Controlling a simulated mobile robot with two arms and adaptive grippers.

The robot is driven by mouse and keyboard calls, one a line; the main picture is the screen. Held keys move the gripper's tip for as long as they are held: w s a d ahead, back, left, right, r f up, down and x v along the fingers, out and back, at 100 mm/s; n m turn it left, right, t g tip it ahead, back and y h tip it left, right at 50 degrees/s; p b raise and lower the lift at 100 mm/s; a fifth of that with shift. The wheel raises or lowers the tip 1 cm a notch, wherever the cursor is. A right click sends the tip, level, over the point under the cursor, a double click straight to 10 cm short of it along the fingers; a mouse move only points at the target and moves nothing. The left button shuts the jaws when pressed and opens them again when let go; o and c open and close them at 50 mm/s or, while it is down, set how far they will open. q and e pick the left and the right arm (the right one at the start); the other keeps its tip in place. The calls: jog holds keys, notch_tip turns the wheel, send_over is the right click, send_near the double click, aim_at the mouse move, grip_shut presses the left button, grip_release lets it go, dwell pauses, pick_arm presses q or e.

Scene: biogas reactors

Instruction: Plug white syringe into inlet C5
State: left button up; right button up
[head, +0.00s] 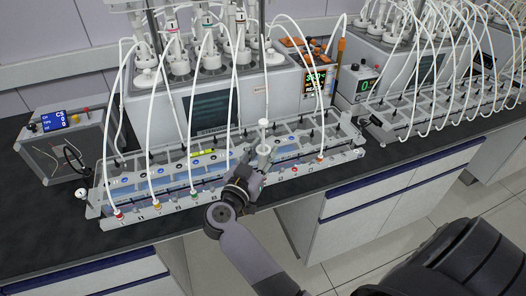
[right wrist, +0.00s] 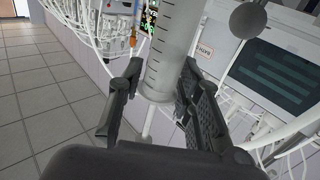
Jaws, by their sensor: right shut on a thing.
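The white syringe (head: 264,150) stands roughly upright over the front part of the long rack (head: 140,216), right of its middle. In the right wrist view its clear graduated barrel (right wrist: 172,45) lies between the two fingers. My right gripper (head: 250,172) is shut on the syringe, and it also shows in the right wrist view (right wrist: 160,90). The syringe tip is hidden, so I cannot tell whether it touches an inlet. Inlets with coloured rings line the rack's front, such as a red one (head: 295,170). I cannot read which is C5. My left gripper is not in view.
A reactor unit (head: 215,108) stands behind the rack, with white tubes (head: 106,125) hanging down to the front inlets. A small control box (head: 62,125) is at the left. A second reactor set (head: 400,70) stands at the right. The dark bench top (head: 50,225) is clear at front left.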

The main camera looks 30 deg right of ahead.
jog(key=shift+f, duration=0.5)
dwell(0.6)
jog(key=o, duration=1.2)
jog(key=shift+c, duration=0.2)
